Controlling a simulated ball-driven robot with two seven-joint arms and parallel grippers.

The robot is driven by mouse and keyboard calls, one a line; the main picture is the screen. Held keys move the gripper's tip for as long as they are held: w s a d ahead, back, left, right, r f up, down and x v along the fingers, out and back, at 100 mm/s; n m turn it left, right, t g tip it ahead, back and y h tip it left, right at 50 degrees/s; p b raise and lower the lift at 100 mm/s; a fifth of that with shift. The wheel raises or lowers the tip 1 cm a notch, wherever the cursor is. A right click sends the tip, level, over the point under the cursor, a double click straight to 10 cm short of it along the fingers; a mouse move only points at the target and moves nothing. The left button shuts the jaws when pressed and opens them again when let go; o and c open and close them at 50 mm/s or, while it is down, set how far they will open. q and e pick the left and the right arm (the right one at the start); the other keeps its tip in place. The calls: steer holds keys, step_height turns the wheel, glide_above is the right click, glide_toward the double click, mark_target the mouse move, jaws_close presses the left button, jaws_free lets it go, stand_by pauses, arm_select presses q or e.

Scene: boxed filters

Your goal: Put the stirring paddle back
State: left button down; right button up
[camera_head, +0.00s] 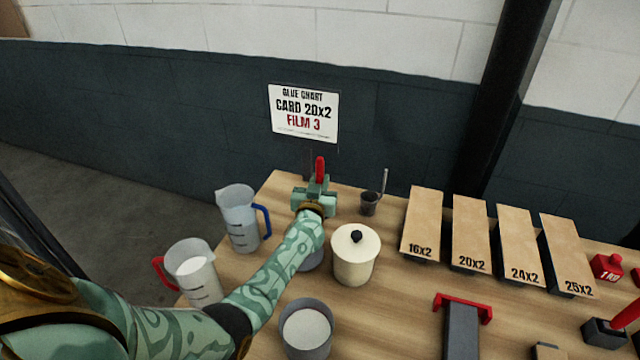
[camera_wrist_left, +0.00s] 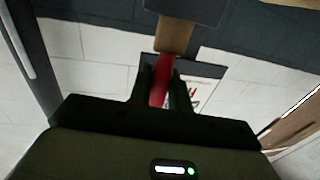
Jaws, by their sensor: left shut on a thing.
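My left gripper (camera_head: 315,192) is over the back part of the table, in front of the sign. It is shut on a red handle (camera_head: 320,167), which sticks up above the jaws. The handle also shows between the fingers in the left wrist view (camera_wrist_left: 160,90), in line with a brown piece and a dark grey piece beyond it. I take this to be the stirring paddle; its lower end is hidden in the head view. A small dark cup (camera_head: 369,204) with a thin metal rod stands just right of the gripper. My right gripper is not in view.
A lidded cream pot (camera_head: 355,254) and a grey tub (camera_head: 306,330) of white material stand near my forearm. Two jugs (camera_head: 240,222) stand at left. Several labelled boards (camera_head: 470,232) line the right. A sign (camera_head: 304,113) is behind the gripper. Bare wood lies right of the pot.

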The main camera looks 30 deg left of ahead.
arm_select(q)
steer(key=shift+f, duration=0.15)
steer(key=c, duration=1.3)
jaws_free()
steer(key=shift+r, duration=0.3)
steer(key=p+v, duration=0.5)
steer(key=v, duration=0.2)
steer(key=shift+s+d, duration=0.15)
steer(key=shift+s, duration=0.1)
steer(key=shift+f, duration=0.1)
